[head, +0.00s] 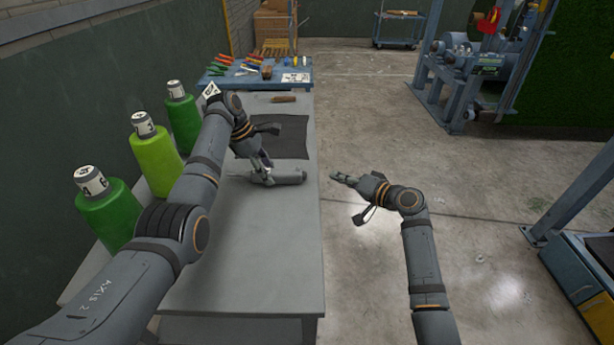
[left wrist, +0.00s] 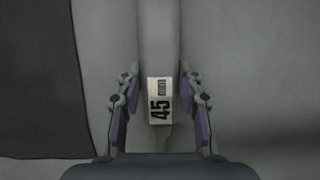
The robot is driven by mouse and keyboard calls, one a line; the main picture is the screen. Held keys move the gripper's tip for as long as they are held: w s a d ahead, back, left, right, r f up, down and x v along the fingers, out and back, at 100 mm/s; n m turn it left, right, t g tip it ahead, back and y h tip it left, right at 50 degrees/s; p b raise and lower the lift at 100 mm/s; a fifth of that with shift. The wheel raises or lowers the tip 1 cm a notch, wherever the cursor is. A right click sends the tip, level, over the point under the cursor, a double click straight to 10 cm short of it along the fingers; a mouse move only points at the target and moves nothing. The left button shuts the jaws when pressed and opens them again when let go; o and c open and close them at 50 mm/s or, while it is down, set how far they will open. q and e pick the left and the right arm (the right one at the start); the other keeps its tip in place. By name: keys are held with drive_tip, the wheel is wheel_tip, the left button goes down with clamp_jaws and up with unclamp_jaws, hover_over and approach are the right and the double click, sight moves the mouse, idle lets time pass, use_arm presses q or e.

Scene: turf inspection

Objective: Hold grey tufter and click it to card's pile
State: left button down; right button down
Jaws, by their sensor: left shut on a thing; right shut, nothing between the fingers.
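The grey tufter (head: 290,177) lies along the grey table, seen as a grey cylinder just right of my left gripper (head: 262,170). In the left wrist view the tufter (left wrist: 159,45) runs between the fingers of my left gripper (left wrist: 159,90), with a white "45 mm" label facing the camera. My left gripper is shut on it, low at the tabletop; whether it is lifted I cannot tell. My right gripper (head: 345,179) is shut and empty, over the floor beyond the table's right edge. I cannot pick out the card for certain.
A dark mat (head: 285,142) lies on the table (head: 250,260) beyond the tufter, with a small brown item (head: 284,99) behind it. Several green cones (head: 155,163) line the left side. A blue bench (head: 235,82) with tools stands at the back. The near tabletop is clear.

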use_arm(q)
drive_tip(key=c, duration=0.8)
unclamp_jaws()
drive_tip(key=shift+o, duration=0.2)
drive_tip(key=v, duration=1.2)
